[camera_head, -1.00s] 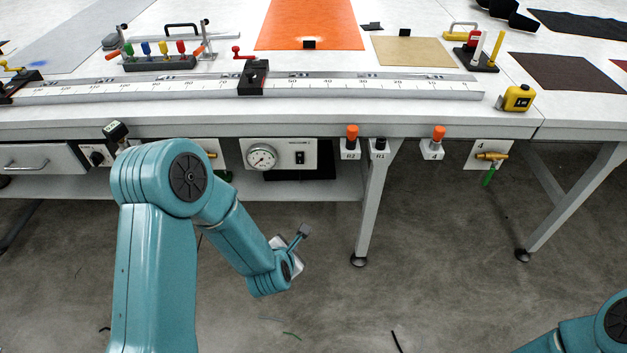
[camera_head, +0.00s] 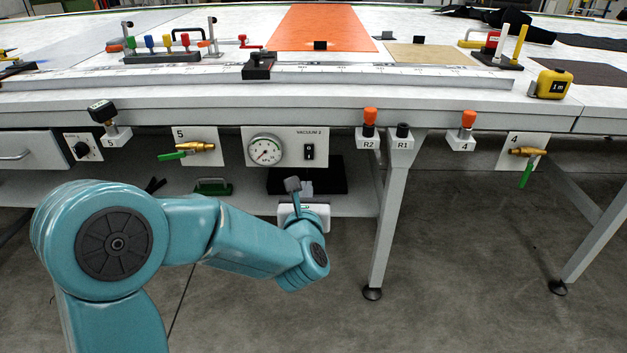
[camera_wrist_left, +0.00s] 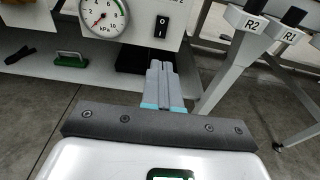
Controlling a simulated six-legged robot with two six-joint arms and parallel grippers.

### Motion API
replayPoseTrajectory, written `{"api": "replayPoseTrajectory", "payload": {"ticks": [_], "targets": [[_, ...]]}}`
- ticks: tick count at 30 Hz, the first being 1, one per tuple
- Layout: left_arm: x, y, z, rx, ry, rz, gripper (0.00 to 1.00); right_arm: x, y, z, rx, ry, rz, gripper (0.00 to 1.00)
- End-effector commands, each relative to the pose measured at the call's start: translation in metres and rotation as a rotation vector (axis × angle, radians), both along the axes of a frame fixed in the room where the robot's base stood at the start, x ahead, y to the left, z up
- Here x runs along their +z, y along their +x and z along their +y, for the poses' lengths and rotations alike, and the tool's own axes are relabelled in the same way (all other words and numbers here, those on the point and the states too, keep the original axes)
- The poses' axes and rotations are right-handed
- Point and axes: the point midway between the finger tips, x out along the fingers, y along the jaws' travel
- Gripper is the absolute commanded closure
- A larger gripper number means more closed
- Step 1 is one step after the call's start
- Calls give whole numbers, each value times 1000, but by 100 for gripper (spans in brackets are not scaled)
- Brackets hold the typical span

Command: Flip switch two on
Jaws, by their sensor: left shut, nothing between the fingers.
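The vacuum 2 panel (camera_head: 285,147) hangs under the front edge of the long table, with a round kPa gauge (camera_head: 265,150) and a black rocker switch (camera_head: 309,152) to its right. The panel's switch also shows in the left wrist view (camera_wrist_left: 161,27), above the fingertips. My left gripper (camera_head: 307,187) is below and in front of this panel, apart from the switch. In the left wrist view its grey fingers (camera_wrist_left: 161,67) are together and empty, pointing toward the area under the switch. My right gripper is out of view.
Left of the panel are a brass valve with green handle (camera_head: 190,149) and a black knob (camera_head: 82,149). Right are orange button R2 (camera_head: 370,115) and dark button R1 (camera_head: 403,130), beside a table leg (camera_head: 391,225). A dark block (camera_head: 335,174) sits on the shelf below.

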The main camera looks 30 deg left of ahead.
Motion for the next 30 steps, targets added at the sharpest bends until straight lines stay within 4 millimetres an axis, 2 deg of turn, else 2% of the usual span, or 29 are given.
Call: {"api": "replayPoseTrajectory", "payload": {"ticks": [1,3,13,17,20,30], "targets": [[-6,0,-1,-2,0,-5,100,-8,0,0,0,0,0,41],[-7,0,-1,-4,1,-4,100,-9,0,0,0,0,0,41],[-6,0,-2,-7,1,-3,100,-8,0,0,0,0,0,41],[-7,6,2,-6,1,-4,100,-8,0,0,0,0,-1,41],[-10,19,9,-6,0,-2,100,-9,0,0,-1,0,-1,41],[-19,80,47,-6,1,-4,100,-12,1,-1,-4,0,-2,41]]}}
